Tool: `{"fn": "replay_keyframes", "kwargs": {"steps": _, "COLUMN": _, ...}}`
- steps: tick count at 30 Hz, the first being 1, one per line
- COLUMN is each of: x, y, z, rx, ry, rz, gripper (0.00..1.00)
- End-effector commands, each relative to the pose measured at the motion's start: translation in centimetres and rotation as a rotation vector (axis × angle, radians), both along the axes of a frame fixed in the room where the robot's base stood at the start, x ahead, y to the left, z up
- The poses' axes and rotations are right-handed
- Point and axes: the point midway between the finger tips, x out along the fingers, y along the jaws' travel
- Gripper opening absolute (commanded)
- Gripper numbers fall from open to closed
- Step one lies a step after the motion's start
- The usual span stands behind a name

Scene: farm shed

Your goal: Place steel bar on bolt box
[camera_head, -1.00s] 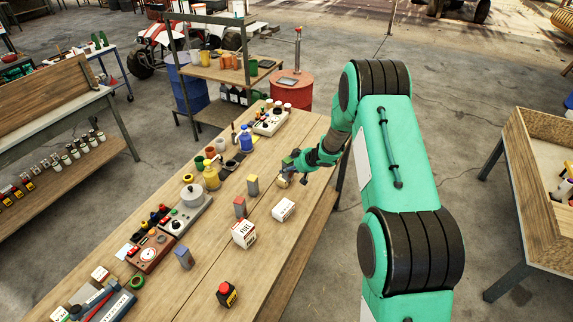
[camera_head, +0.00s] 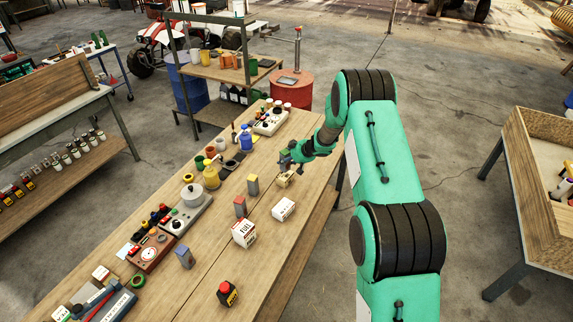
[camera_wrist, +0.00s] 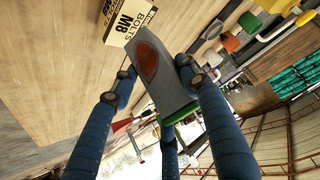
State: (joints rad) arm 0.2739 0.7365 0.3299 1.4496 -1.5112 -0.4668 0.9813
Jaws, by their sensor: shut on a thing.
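The steel bar (camera_wrist: 163,82), grey with a reddish oval mark, is held between the fingers of my gripper (camera_wrist: 155,73) in the wrist view. The bolt box (camera_wrist: 118,20), cream and marked "BOLTS M8", stands on the wooden tabletop just beyond the bar's far end. The bar's end overlaps the box's edge in this view; I cannot tell whether they touch. In the head view my gripper (camera_head: 287,159) is close above and behind a small yellowish box (camera_head: 283,181), which appears to be the bolt box. The bar is hard to make out there.
The bench's right strip is mostly clear.

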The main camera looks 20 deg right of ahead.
Motion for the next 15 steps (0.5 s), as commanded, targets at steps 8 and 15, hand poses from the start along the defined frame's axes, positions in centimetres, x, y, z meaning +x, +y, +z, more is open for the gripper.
{"fn": "replay_keyframes", "kwargs": {"steps": 8, "x": 0.5, "y": -0.1, "z": -2.7, "rx": 0.001, "ry": 0.0, "rz": -0.001, "gripper": 0.0}}
{"fn": "replay_keyframes", "kwargs": {"steps": 15, "x": 0.5, "y": -0.1, "z": -3.5, "rx": -0.001, "ry": -0.001, "rz": 0.0, "gripper": 0.0}}
